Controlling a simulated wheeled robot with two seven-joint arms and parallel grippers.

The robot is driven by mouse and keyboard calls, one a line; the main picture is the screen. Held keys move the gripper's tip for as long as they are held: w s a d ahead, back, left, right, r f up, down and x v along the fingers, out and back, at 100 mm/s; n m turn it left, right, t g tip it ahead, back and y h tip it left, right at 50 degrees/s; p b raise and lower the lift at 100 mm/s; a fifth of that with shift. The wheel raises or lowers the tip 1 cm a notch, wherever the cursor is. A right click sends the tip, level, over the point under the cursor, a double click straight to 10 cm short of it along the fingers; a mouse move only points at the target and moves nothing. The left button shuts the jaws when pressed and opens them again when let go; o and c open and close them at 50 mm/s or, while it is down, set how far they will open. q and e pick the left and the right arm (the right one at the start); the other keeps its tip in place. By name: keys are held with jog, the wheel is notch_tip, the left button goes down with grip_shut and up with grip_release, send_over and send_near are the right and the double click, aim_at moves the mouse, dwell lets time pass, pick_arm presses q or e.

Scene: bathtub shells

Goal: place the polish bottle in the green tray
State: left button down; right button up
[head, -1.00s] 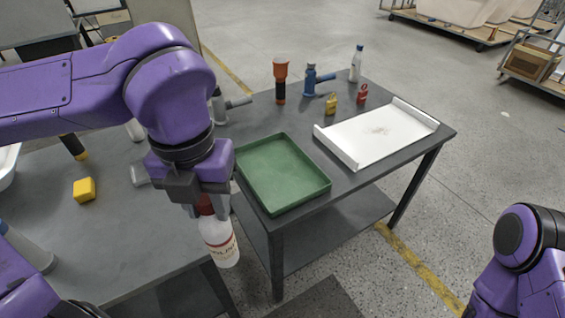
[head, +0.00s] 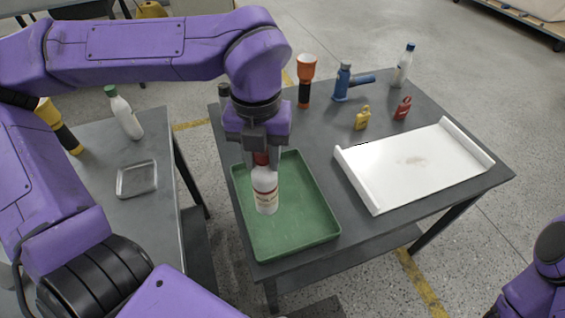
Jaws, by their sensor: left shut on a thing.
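The polish bottle (head: 265,190) is white with a red cap and a printed label. My left gripper (head: 262,160) is shut on its cap end and holds it upright. The bottle shows over the left half of the green tray (head: 318,243), inside its rim in the head view. I cannot tell whether its base touches the tray floor. The green tray is otherwise empty and lies on the dark table. Of my right arm, only a purple part shows at the lower right edge; its gripper is not in view.
On the same table, a white tray (head: 440,178) lies to the right. Behind stand an orange-topped flashlight (head: 305,85), a blue tool (head: 343,82), yellow (head: 362,118) and red (head: 402,108) padlocks and a white bottle (head: 403,68). A left table holds a green-capped bottle (head: 125,115) and small metal tray (head: 137,179).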

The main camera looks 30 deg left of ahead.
pick_arm(q)
jog(key=w+a+f+p, duration=0.1)
jog(key=w+f, duration=0.7)
jog(key=f, duration=0.2)
jog(key=shift+f, duration=0.35)
jog(key=c, duration=0.7)
grip_release()
jog(key=shift+c, duration=0.2)
notch_tip(320, 180, up, 12)
jog(key=shift+r, duration=0.25)
